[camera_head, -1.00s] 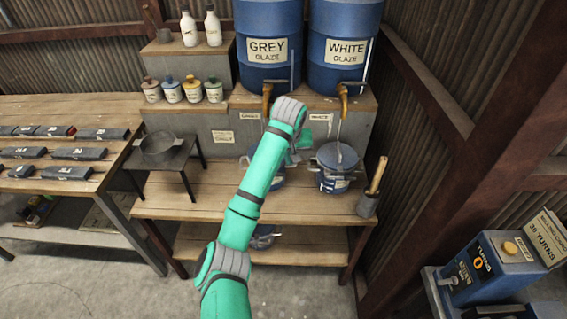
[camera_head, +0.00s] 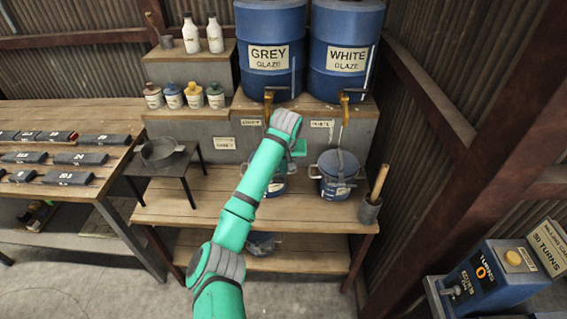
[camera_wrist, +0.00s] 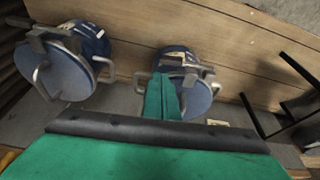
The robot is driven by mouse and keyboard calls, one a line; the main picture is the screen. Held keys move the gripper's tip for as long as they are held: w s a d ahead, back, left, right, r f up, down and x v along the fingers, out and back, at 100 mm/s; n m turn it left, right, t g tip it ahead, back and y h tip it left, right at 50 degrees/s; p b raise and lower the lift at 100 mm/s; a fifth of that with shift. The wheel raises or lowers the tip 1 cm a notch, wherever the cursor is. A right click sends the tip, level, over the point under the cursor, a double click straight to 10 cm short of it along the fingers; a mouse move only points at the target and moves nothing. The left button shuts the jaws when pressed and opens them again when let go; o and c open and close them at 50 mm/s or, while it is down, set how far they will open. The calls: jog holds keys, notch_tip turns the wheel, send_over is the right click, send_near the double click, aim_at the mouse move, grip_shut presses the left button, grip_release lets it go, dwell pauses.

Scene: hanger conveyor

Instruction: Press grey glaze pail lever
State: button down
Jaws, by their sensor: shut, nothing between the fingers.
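The grey glaze pail (camera_head: 272,187) stands on the wooden bench below the grey glaze barrel (camera_head: 264,80) and its brass tap. My arm hides much of it in the head view. In the wrist view the grey pail (camera_wrist: 197,98) shows its blue-grey lid, a metal handle loop and a metal strip across its top, likely the lever. My gripper (camera_wrist: 163,82) is shut and empty, its green fingers over the near left part of this pail. Whether they touch it I cannot tell. In the head view my gripper (camera_head: 298,148) is partly hidden by my wrist.
The white glaze pail (camera_head: 338,174) stands just right, below the white glaze barrel (camera_head: 345,75); it also shows in the wrist view (camera_wrist: 65,70). A holder with a wooden handle (camera_head: 371,207) is at the bench's right end. A small black stand (camera_head: 180,172) holds a bowl at left.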

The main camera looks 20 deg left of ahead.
jog(key=x, duration=0.4)
jog(key=shift+f, duration=0.1)
